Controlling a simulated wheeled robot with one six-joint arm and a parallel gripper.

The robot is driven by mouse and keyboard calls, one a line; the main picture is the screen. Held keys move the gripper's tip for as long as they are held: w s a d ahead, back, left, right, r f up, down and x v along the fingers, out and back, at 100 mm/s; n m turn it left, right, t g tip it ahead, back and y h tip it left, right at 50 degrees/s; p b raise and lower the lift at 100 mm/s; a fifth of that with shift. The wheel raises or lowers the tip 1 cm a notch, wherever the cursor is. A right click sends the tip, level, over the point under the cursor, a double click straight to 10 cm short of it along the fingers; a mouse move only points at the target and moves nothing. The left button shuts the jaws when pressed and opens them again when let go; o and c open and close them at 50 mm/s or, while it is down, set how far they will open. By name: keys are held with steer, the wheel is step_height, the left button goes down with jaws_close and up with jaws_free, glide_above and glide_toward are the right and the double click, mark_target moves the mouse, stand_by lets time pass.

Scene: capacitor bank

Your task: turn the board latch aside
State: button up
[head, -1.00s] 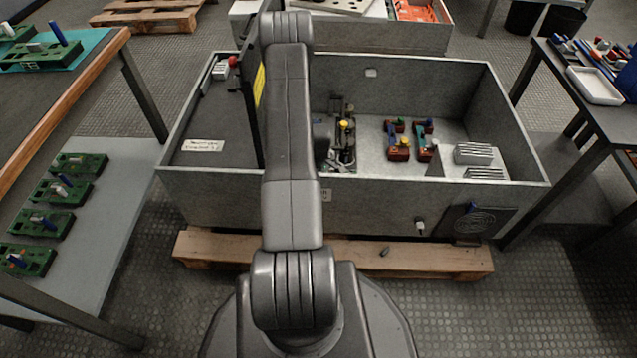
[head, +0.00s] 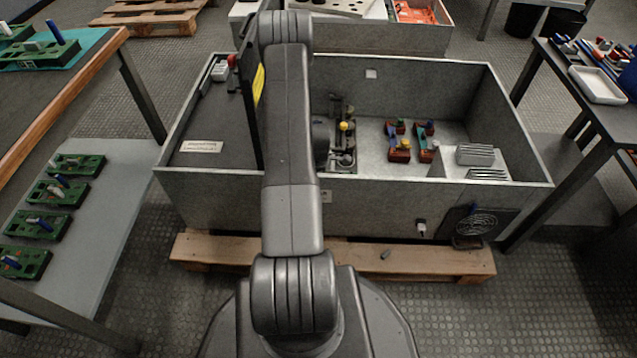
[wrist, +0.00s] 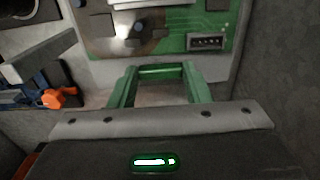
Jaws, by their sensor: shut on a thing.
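In the wrist view, my gripper (wrist: 160,76) has its two green fingers closed against a short green crosspiece, which I take to be the board latch (wrist: 162,70). It lies across the fingertips, just below the lower edge of a green circuit board (wrist: 180,42). The latch's shape and turn are hard to tell. In the head view, my own arm reaches into the grey metal box and hides the gripper, latch and board.
The box's grey walls (head: 440,195) surround the work. Inside stand red and blue parts (head: 400,145) and grey finned blocks (head: 475,155). A dark upright panel (head: 248,110) stands left of my arm. In the wrist view, an orange and blue part (wrist: 62,97) is close at left.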

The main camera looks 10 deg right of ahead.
stand_by(0.3)
steer(key=o, duration=1)
step_height(320, 180, up, 14)
steer(key=p, duration=0.4)
steer(key=shift+p, duration=0.35)
steer(key=shift+f, duration=0.2)
step_height(320, 180, down, 14)
steer(key=b, duration=0.5)
steer(key=shift+r, duration=0.25)
